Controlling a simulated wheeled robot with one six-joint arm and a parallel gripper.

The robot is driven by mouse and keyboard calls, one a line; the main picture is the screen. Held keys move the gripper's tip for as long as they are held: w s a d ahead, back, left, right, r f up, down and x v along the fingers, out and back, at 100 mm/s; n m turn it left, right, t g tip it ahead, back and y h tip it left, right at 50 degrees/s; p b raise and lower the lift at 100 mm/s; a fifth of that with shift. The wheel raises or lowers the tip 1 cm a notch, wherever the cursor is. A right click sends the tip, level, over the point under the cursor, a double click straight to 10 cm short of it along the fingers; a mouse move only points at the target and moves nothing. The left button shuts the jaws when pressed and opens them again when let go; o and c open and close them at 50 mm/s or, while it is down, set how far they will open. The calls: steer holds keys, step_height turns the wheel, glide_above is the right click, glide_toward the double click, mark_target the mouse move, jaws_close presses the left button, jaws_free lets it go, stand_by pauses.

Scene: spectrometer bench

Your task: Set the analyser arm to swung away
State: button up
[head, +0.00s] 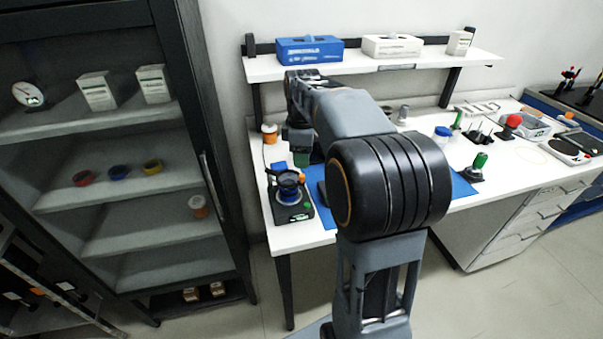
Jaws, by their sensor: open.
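My gripper (301,158) points down over the left end of the white bench, at the far end of my arm. It looks empty, but its fingertips are small and partly hidden by my own arm. A small black instrument (291,211) with a blue round top and a green spot stands on the bench just in front of and below my gripper. I cannot make out for certain which part is the analyser arm or how it is set; my arm hides much of the bench middle.
An orange-and-white spool (269,133) stands at the bench's left back. A shelf above holds a blue box (310,49) and a white box (392,46). A dark cabinet (215,150) stands left. Green-handled (480,160) and red-knobbed (513,121) items stand right.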

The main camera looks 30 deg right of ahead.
mark_target(302, 175)
steer(key=shift+f, duration=3)
jaws_close()
